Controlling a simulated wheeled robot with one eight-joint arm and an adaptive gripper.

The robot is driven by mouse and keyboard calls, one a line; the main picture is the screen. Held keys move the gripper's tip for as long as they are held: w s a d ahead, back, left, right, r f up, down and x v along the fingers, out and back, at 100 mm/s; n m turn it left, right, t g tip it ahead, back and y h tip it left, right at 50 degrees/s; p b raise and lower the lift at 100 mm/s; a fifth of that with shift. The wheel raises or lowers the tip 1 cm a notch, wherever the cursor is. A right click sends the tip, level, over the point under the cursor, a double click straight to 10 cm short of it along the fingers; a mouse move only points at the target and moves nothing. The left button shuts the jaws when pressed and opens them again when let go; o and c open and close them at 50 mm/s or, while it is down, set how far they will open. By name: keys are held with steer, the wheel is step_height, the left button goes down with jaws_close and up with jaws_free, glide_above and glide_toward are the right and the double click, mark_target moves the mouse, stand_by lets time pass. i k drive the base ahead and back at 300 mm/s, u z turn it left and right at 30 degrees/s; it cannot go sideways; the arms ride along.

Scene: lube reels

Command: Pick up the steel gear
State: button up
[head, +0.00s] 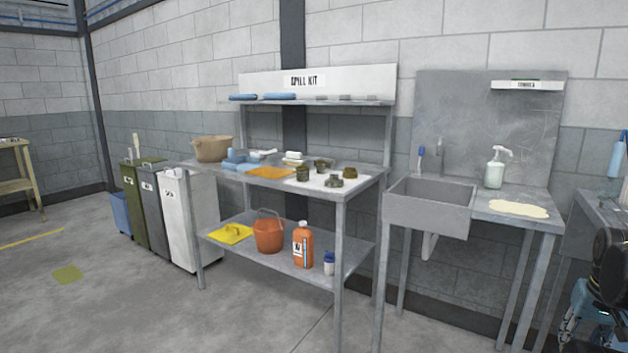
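Several small metal parts sit on and beside a white mat (355,182) at the right end of the spill kit bench top. One greyish, wide, toothed-looking part (333,182) lies near the mat's front middle. A dark olive round part (303,174) is to its left, a brownish one (349,173) to its right, and another (322,164) behind. They are too small to tell for certain which is the steel gear.
The bench (340,225) also bears a tan basket (212,149), blue cloths and an orange cloth (270,172). Its lower shelf holds an orange bucket (268,236) and bottle (302,246). A sink (430,212) stands right, bins (185,225) left. Floor in front is clear.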

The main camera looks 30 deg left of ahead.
mark_target(335, 182)
steer(key=z, duration=0.05)
steer(key=k, duration=0.2)
steer(key=z, duration=2)
steer(key=i, duration=0.45)
steer(key=u, duration=3.75)
